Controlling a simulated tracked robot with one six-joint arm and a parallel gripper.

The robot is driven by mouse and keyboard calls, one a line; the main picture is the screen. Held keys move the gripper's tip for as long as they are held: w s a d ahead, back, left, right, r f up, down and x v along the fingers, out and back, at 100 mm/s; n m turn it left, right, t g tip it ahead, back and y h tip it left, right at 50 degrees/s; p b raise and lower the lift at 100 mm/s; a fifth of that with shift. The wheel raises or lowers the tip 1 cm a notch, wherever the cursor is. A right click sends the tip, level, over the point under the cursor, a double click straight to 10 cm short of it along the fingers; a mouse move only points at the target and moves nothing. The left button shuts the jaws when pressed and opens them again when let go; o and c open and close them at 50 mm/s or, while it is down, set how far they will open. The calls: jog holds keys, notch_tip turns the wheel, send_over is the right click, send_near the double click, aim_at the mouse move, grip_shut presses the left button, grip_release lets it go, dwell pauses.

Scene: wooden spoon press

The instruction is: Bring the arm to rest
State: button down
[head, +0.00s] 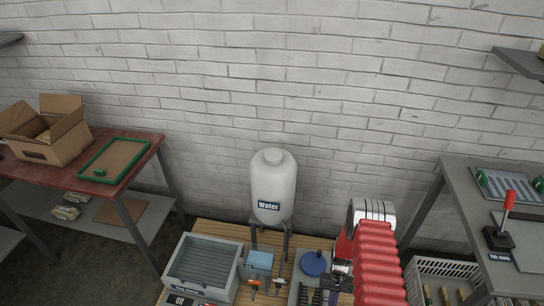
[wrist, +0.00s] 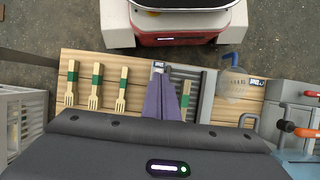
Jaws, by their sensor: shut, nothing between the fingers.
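My gripper (wrist: 171,80) shows in the wrist view as two purple fingers, close together with nothing held between them. It points over the wooden bench top, beside several wooden forks with green bands (wrist: 96,86). In the head view my red, ribbed arm (head: 377,265) reaches down at the lower right, in front of the bench. The fingers are hard to make out there, and the arm hides part of the bench.
A white tank labelled Water (head: 273,188) stands on the wooden bench (head: 215,228), near a grey box (head: 203,262) and a blue disc (head: 314,263). A red-topped table (head: 138,150) with an open carton (head: 50,133) is at left. A grey table (head: 465,185) with a red lever (head: 508,203) is at right.

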notch_tip(320, 180, up, 39)
jog(key=w+a+t, duration=0.1)
jog(key=a+t, duration=0.1)
jog(key=a, duration=0.1)
jog(key=s+a+r+t, duration=0.2)
jog(key=s+r, duration=0.3)
jog(key=r, duration=0.5)
jog(key=s+a+r+n+t, duration=0.1)
jog(key=s+r+t, duration=0.2)
jog(key=r, duration=0.7)
jog(key=s+a+r+n+t+h, duration=0.1)
jog(key=s+a+r+t, duration=0.1)
jog(key=s+r, duration=0.5)
jog(key=shift+s+a+r+t, duration=0.3)
jog(key=shift+r+t, duration=0.4)
jog(key=shift+r, duration=1.4)
